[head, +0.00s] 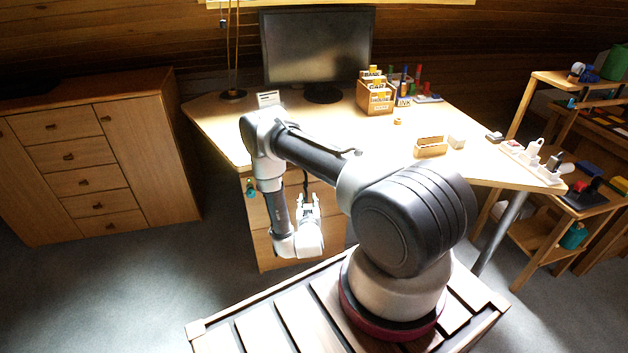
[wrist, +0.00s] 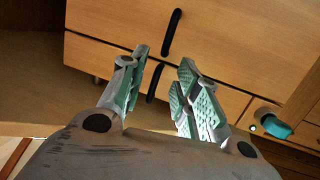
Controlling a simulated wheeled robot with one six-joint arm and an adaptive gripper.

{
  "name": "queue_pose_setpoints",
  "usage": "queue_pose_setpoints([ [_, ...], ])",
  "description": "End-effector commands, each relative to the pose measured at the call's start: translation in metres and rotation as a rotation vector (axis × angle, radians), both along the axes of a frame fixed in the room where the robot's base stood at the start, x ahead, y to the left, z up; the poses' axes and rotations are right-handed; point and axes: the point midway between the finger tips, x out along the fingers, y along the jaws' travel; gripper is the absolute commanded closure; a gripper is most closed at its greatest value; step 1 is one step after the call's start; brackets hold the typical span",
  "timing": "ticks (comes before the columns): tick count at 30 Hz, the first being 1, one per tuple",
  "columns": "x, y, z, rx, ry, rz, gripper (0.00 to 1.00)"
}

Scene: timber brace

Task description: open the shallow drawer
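A wooden drawer unit (head: 262,222) stands under the desk, partly hidden by my arm. In the wrist view, which appears turned over, the narrower drawer front (wrist: 100,59) has a black bar handle (wrist: 152,86). A taller drawer front (wrist: 235,45) beside it has a longer black handle (wrist: 172,32). Both fronts look closed. My gripper (wrist: 163,62) is open in front of them. The narrow drawer's handle shows between its fingers; I cannot tell whether they touch it. My gripper also shows in the head view (head: 308,203), before the unit.
A teal object (wrist: 275,127) is at the unit's side, also visible in the head view (head: 251,187). The desk (head: 225,125) above carries a monitor (head: 318,45) and a wooden organizer (head: 375,98). A cabinet (head: 150,150) stands left. Floor between is clear.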

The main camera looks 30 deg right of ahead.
Motion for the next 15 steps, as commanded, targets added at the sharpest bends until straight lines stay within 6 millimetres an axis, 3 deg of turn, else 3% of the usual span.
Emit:
queue_pose_setpoints([
  [3,0.003,0.0,0.031,-0.054,-0.12,0.005,0.68],
  [5,0.005,0.0,0.039,-0.065,-0.152,0.009,0.68],
  [15,0.047,-0.022,0.043,-0.067,-0.168,0.009,0.68],
])
